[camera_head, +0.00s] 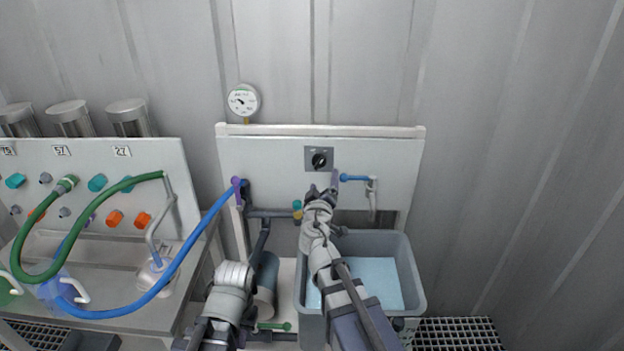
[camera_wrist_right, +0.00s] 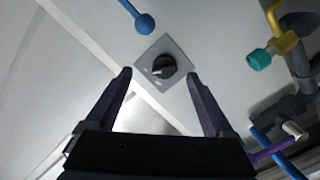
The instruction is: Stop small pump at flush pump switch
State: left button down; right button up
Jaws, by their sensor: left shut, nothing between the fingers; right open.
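The flush pump switch is a black rotary knob (camera_head: 319,160) on a grey square plate, set in the white panel above the blue-water tub. In the right wrist view, the knob (camera_wrist_right: 164,66) shows a pale pointer mark towards the left. My right gripper (camera_head: 323,184) is open and empty just below the switch. In the right wrist view, the right gripper's dark fingers (camera_wrist_right: 160,77) spread to either side of the knob, with no visible contact. My left arm shows at the lower middle, but its fingers cannot be seen.
A blue-handled tap (camera_head: 355,178) is close right of the switch. A pressure gauge (camera_head: 243,100) is above the panel's left end. The grey tub (camera_head: 415,285) stands below. A blue hose (camera_head: 190,245) and a green hose (camera_head: 60,250) cross the left bench.

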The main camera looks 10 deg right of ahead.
aim_at(319, 165)
jog(key=shift+n+t+y, duration=0.5)
jog(key=shift+n, duration=0.2)
jog(key=x, duration=0.2)
jog(key=a+x, duration=0.1)
jog(key=x, duration=0.5)
jog(key=shift+w+a+r, duration=0.1)
jog(key=shift+w+a, duration=0.05)
jog(key=shift+w, duration=0.2)
pick_arm(q)
jog(key=shift+s+a+f, duration=0.15)
jog(key=shift+s+f, duration=0.05)
jog(key=shift+f, duration=0.15)
pick_arm(e)
jog(key=shift+c, duration=0.3)
jog(key=c, duration=1.3)
